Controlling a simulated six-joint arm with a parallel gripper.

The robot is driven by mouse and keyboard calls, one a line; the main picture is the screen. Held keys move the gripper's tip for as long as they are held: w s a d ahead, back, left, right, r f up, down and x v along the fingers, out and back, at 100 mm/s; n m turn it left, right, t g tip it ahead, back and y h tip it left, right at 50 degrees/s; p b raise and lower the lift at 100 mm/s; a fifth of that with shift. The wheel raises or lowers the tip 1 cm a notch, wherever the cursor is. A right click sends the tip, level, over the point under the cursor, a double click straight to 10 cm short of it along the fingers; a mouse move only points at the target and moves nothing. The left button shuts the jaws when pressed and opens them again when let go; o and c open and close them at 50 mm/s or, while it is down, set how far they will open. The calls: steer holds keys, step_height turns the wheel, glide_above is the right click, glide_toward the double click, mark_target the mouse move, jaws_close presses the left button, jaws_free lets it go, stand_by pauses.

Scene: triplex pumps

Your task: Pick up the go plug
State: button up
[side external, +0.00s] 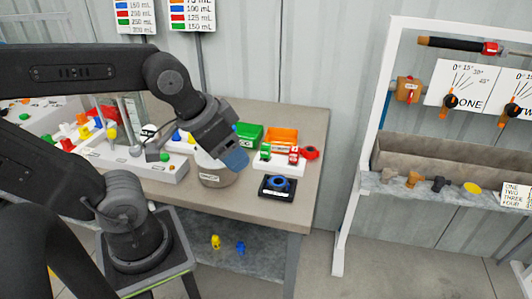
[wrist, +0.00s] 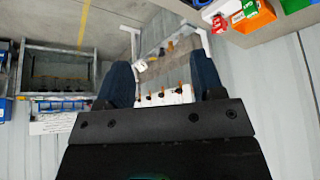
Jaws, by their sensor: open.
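No part can be read for certain as the go plug. Small green parts (side external: 265,154) and red parts (side external: 294,156) sit on a white block on the table in the side external view; their labels are too small to read. My gripper (side external: 236,161), with blue fingers, is left of this block and above a round pale container (side external: 216,180). In the wrist view my gripper (wrist: 164,80) is open, with nothing seen between its fingers. That view looks past the table toward the floor and a rack.
Behind the block stand a green bin (side external: 249,135) and an orange bin (side external: 282,138). A red round item (side external: 311,153) lies at the right. A black device with a blue ring (side external: 279,184) is near the front edge. A white-framed rack (side external: 365,140) stands across a floor gap.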

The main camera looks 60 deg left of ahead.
steer(key=w+a+f+n+g+y, duration=0.15)
steer(key=w+a+n, duration=0.25)
steer(key=w+a, duration=0.4)
steer(key=n+y, duration=0.2)
steer(key=n, duration=0.3)
glide_toward(266, 144)
steer(key=shift+g, duration=0.45)
steer(key=x, duration=0.6)
steer(key=shift+w+d, duration=0.4)
steer(key=shift+a+x, duration=0.15)
steer(key=shift+x, duration=1.35)
steer(key=shift+a+x, duration=0.1)
steer(key=shift+x, duration=1.35)
steer(key=shift+s, duration=0.15)
steer(key=shift+r, duration=0.1)
steer(key=c, duration=1)
